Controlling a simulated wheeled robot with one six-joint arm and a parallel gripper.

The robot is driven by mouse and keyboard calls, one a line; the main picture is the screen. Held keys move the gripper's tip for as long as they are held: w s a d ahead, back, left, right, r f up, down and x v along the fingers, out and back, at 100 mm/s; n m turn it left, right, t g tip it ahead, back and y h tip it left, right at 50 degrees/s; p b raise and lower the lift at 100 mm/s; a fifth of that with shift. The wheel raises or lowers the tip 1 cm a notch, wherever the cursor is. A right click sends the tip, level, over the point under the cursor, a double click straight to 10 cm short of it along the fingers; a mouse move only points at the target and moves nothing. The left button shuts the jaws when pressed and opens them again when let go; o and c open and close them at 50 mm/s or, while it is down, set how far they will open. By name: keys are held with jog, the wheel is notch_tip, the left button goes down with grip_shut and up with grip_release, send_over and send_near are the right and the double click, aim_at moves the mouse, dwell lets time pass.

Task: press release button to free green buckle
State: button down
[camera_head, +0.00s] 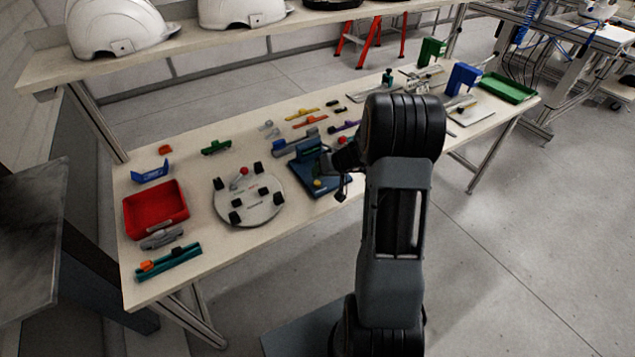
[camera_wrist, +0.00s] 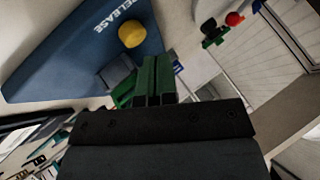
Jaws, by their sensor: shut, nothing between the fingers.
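The blue release fixture (camera_head: 328,182) stands on the table beside my wrist, and its lettered face (camera_wrist: 75,50) fills the upper left of the wrist view. The round yellow release button (camera_wrist: 132,33) sits on that face near the word "RELEASE"; it also shows in the head view (camera_head: 317,184). My gripper (camera_wrist: 156,62) is shut and empty, its fingertips below and right of the button in the picture and apart from it. A green part (camera_wrist: 124,94), probably the green buckle, shows beside a grey piece left of the fingers, partly hidden by them.
A round grey plate (camera_head: 262,210) with black blocks lies left of the fixture. A red tray (camera_head: 127,208), a green clip (camera_head: 216,147) and coloured strips are on the table (camera_head: 190,275). White helmet shells (camera_head: 115,25) stand on the shelf.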

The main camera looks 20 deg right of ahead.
aim_at(319, 181)
jog(key=shift+f+b, duration=0.9)
jog(key=shift+b, duration=0.85)
dwell(1.0)
jog(key=shift+r, duration=0.1)
dwell(0.3)
jog(key=shift+r, duration=0.8)
jog(key=shift+r, duration=0.15)
jog(key=shift+r+p, duration=1.2)
jog(key=shift+r, duration=1.2)
